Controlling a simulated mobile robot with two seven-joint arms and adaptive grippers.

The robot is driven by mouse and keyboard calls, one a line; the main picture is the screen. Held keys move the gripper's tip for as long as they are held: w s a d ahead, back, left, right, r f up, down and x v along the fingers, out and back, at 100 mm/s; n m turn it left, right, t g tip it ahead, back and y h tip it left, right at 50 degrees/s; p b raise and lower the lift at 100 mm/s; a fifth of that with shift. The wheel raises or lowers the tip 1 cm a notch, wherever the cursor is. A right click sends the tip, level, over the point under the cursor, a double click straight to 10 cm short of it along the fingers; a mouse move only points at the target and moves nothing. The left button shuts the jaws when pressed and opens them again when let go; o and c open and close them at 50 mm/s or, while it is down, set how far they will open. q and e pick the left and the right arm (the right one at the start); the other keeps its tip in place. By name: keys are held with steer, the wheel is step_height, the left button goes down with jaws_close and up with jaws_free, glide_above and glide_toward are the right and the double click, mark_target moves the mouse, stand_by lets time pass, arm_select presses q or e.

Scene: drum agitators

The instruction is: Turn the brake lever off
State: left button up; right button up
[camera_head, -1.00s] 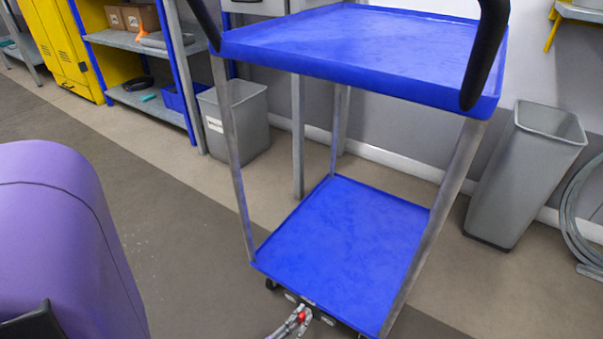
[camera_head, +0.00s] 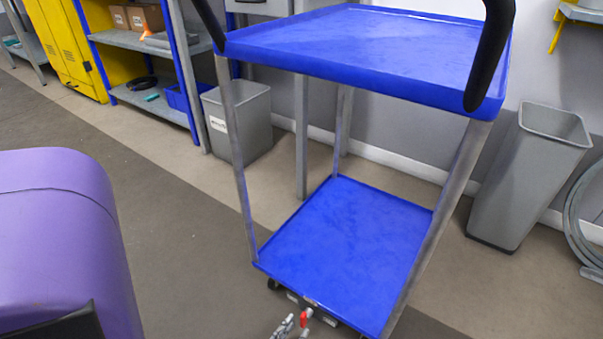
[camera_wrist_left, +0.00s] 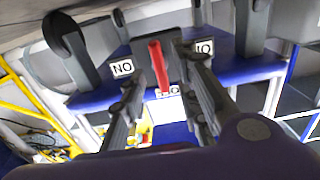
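A blue two-shelf cart (camera_head: 345,240) stands ahead in the head view. The red brake lever (camera_head: 307,317) is low at its near edge, below the bottom shelf. My left gripper (camera_head: 292,324) is at the bottom edge of the head view, close beside the lever on its left. In the left wrist view the red lever (camera_wrist_left: 159,66) shows between the two spread fingers of the left gripper (camera_wrist_left: 162,75), on a dark mount. Gaps show on both sides, so the gripper is open. Part of the gripper is cut off in the head view. My right gripper is not in view.
The cart's upper tray (camera_head: 370,45) and a black handle (camera_head: 491,55) rise above. A grey bin (camera_head: 530,180) stands at the right, another bin (camera_head: 238,125) behind left. Shelving (camera_head: 150,105) is at the back left.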

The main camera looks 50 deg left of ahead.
arm_select(q)
steer(key=shift+v, duration=1.55)
steer(key=shift+s, duration=0.1)
